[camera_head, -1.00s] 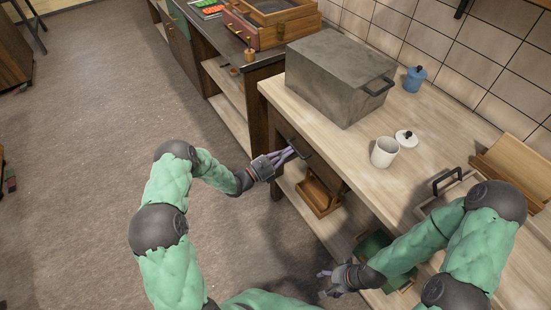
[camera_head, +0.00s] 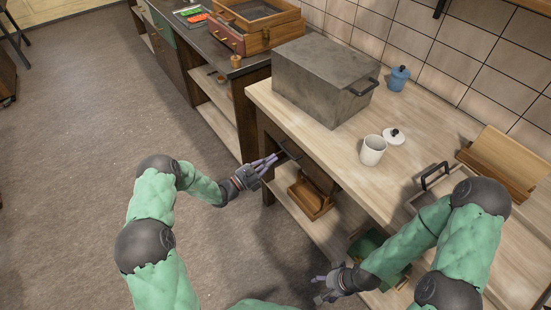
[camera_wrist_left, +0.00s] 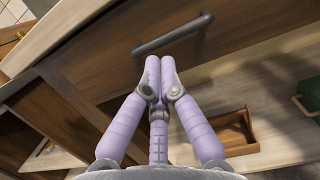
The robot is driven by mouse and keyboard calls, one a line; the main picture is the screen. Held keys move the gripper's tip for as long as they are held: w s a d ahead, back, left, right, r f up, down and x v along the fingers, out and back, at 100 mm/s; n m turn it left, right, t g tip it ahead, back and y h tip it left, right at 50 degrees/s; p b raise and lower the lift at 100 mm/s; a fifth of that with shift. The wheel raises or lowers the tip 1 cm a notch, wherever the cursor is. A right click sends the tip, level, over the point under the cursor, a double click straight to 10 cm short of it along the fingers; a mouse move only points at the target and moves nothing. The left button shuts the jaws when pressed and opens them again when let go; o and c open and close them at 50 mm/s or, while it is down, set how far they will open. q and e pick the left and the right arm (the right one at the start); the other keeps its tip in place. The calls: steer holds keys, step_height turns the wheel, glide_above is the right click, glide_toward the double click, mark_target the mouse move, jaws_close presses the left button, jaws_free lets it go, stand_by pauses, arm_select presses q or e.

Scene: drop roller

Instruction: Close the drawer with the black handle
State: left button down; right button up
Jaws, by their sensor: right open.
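The brown wooden drawer front (camera_wrist_left: 105,75) with a black bar handle (camera_head: 289,150) is set under the light wooden counter. In the head view it looks about level with the cabinet front, though any small gap is too small to tell. The black handle (camera_wrist_left: 175,36) crosses the top of the left wrist view. My left gripper (camera_head: 272,160) is in front of the handle. In the left wrist view its fingertips (camera_wrist_left: 160,64) are together just short of the bar, with nothing held; contact is unclear. My right gripper (camera_head: 321,288) is open and empty, low before the counter.
A grey box (camera_head: 325,80), a white cup (camera_head: 372,151), a lid (camera_head: 394,136) and a blue jar (camera_head: 398,78) stand on the counter. A wooden box (camera_head: 311,196) and a green container (camera_head: 368,245) sit on the shelf below.

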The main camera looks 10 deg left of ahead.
arm_select(q)
steer(key=p+v, duration=0.3)
steer(key=v, duration=0.7)
steer(key=s+d+f+m+g, duration=0.5)
steer(key=s+d+g, duration=0.2)
steer(key=s+d, duration=0.1)
steer(key=s+d+f+m+g, duration=0.45)
steer(key=s+d+g, duration=0.25)
steer(key=s, duration=0.2)
steer(key=s+f+m+y, duration=0.4)
steer(key=s+m+y, duration=0.5)
steer(key=m, duration=0.7)
steer(key=shift+s+a+f+g, duration=0.2)
steer(key=shift+s+a+g, duration=0.25)
steer(key=shift+s, duration=0.15)
